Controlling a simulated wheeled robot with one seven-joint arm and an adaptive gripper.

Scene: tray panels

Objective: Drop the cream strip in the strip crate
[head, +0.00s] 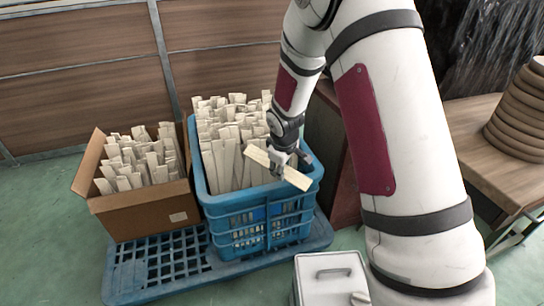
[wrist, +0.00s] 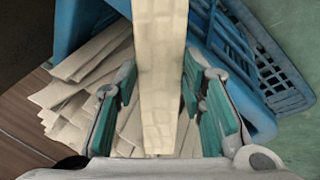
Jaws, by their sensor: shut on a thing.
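My gripper (head: 281,163) is shut on a cream strip (head: 296,178), which tilts down to the right over the right side of the blue crate. The strip also shows in the wrist view (wrist: 158,70), running lengthwise between the teal finger pads of my gripper (wrist: 160,105). The blue strip crate (head: 262,227) holds many upright cream strips (head: 222,155), packed mostly at its left and back. In the wrist view the crate wall (wrist: 222,50) lies below the held strip, with loose strips (wrist: 85,85) at the left.
A brown cardboard box (head: 140,217) full of similar strips stands left of the crate. Both are on a blue slatted pallet (head: 165,265). A grey lidded box (head: 330,275) stands in front. A wooden table (head: 480,150) with stacked brown rings (head: 520,115) is at the right.

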